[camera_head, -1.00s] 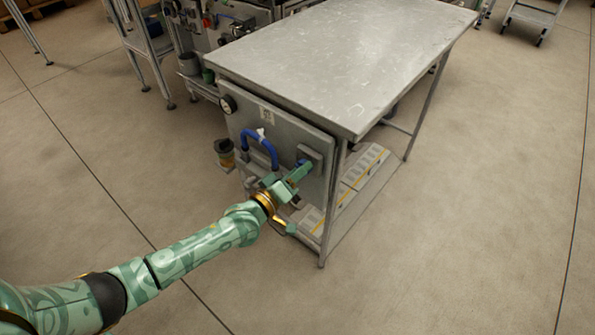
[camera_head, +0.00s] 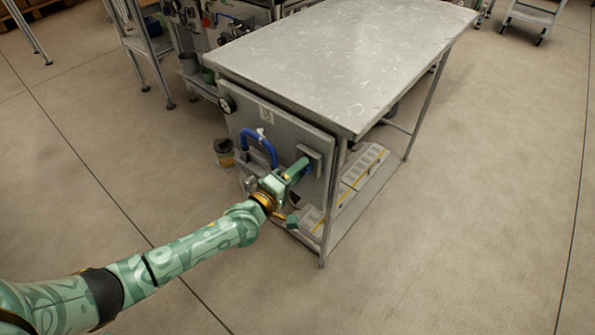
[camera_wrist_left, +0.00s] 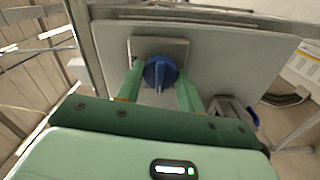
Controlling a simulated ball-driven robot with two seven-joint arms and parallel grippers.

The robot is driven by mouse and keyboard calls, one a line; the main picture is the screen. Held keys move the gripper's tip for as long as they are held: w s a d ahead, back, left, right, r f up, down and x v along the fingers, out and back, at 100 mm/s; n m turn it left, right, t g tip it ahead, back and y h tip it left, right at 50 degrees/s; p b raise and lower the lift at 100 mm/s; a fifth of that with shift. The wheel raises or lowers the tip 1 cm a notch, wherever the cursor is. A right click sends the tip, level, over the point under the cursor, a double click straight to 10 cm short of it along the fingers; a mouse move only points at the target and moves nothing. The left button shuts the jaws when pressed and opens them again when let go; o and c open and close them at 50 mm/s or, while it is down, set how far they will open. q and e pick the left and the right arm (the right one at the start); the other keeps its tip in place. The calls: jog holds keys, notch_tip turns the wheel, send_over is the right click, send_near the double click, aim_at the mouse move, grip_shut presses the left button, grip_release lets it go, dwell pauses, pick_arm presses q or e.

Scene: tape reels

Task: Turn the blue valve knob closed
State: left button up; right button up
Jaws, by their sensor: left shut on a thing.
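The blue valve knob (camera_wrist_left: 160,74) sits on a grey square plate (camera_wrist_left: 176,45) on the upright panel at the end of the workbench. In the left wrist view, my left gripper (camera_wrist_left: 159,86) has one green finger on each side of the knob and is shut on it. In the head view, my left gripper (camera_head: 298,168) reaches the panel and hides most of the knob. The knob's pointer ridge faces the camera in the wrist view. My right gripper is not in view.
The metal workbench top (camera_head: 345,55) overhangs the panel. Boxes (camera_head: 365,165) lie on the shelf below. A dark cup (camera_head: 224,153) shows left of the panel.

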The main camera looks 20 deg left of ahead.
pick_arm(q)
jog(key=shift+f, duration=0.15)
jog(key=o, duration=1)
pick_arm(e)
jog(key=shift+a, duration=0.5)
pick_arm(q)
jog(key=p+v, duration=0.4)
jog(key=v, duration=1.2)
jog(key=shift+s+p, duration=0.2)
jog(key=shift+p, duration=0.1)
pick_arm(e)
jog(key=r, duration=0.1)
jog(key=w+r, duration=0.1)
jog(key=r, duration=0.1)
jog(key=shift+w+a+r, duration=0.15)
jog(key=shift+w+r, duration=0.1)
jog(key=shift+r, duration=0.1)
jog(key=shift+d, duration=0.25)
